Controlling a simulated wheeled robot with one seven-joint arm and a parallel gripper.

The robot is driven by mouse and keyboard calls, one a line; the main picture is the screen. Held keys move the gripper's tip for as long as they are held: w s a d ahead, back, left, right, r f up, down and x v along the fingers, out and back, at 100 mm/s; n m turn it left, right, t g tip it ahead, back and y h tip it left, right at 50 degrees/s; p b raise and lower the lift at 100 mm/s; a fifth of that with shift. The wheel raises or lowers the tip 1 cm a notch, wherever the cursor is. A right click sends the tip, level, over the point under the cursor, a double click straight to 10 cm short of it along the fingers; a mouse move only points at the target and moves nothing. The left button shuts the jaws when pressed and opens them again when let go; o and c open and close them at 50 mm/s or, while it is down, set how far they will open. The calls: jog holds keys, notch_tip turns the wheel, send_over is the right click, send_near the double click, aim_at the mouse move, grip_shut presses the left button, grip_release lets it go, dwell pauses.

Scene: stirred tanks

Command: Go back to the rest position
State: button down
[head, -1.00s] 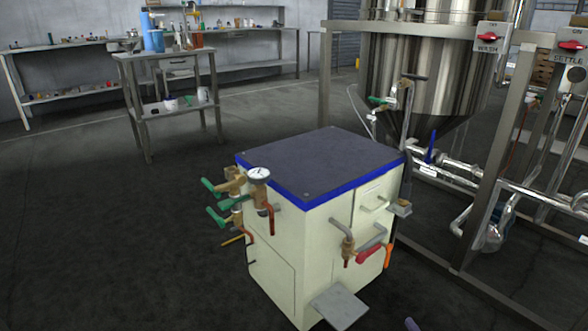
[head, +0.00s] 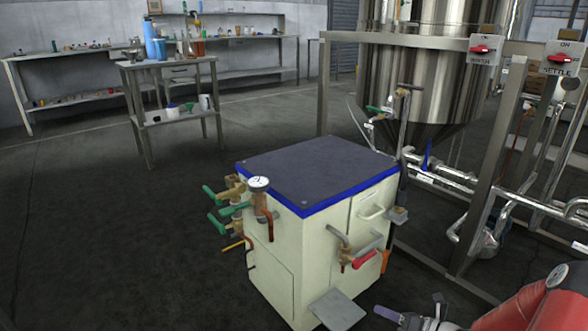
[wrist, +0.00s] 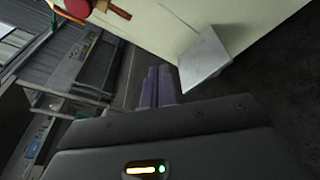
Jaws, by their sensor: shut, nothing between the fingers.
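My gripper (head: 388,313) shows at the bottom right of the head view, low and in front of the white cabinet, with the red part of my arm behind it. In the wrist view its purple-grey fingers (wrist: 161,86) are together with nothing between them. The gripper is apart from the cabinet (head: 275,270), which has a dark top edged in blue. A grey plate (head: 338,309) juts from the cabinet's lower front, just left of the gripper. The plate also shows in the wrist view (wrist: 205,58), right of the fingers.
Green-handled valves and a gauge (head: 259,184) stick out from the cabinet's left side. A red-handled valve (head: 364,260) is on its front. A steel tank (head: 420,75) in a metal frame stands behind right. Open floor (head: 90,230) lies to the left.

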jog(key=s+a+r+n+g+h+p, duration=0.1)
jog(key=s+a+r+n+g+h, duration=0.1)
jog(key=s+a+r+n+g, duration=0.5)
jog(key=s+a+r+n+g+h+p, duration=0.2)
jog(key=s+a+r+n, duration=0.2)
jog(key=r+n, duration=0.7)
jog(key=s+d+r+n+t+h+p, duration=0.2)
jog(key=s+r+n+h, duration=0.6)
jog(key=s+r+n, duration=0.5)
notch_tip(320, 180, up, 2)
jog(key=n+t+p, duration=0.1)
jog(key=n+t, duration=0.1)
jog(key=n, duration=0.1)
jog(key=shift+s+n, duration=0.25)
jog(key=shift+n, duration=0.15)
jog(key=c, duration=2.1)
grip_release()
jog(key=shift+d, duration=0.1)
jog(key=shift+c, duration=0.2)
